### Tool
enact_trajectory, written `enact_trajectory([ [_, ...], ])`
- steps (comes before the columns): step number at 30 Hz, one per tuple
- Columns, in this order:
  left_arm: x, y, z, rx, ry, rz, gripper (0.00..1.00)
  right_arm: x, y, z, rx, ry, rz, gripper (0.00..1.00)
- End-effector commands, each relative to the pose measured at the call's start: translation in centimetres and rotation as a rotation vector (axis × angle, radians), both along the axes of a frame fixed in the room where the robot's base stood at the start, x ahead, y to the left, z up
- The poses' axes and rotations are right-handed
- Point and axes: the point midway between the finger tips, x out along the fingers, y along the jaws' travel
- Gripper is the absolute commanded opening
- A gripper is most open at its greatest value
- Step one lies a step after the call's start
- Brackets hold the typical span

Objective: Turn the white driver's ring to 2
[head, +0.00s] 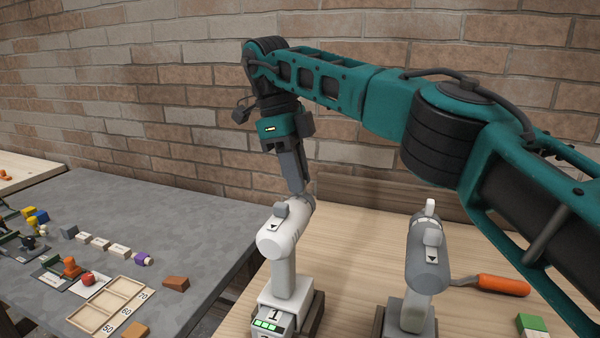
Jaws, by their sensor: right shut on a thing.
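The white driver (284,262) stands upright on the light wooden bench, its rounded back facing me with a small black arrow mark on it. A block at its foot shows a "1" and green lights. My right gripper (299,190) comes down from above to the far end of the driver's head and is shut there on the white driver's ring. The ring is mostly hidden behind the head and fingers, and no number on it can be read. My left gripper is not in view.
A grey driver (427,262) stands to the right on the same bench (355,235), with an orange-handled tool (502,285) beside it. A grey table (175,222) at the left holds small blocks and a wooden tray (121,318). A brick wall (120,100) closes the back.

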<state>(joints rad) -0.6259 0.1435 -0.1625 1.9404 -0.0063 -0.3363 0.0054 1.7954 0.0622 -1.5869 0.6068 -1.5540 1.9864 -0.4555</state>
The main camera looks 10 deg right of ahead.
Motion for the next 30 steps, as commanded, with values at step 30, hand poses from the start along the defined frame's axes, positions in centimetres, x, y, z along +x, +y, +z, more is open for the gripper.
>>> enact_trajectory([
  [30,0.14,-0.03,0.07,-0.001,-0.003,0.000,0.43,0.19,0.24,-0.02,-0.040,0.026,0.000,0.38],
])
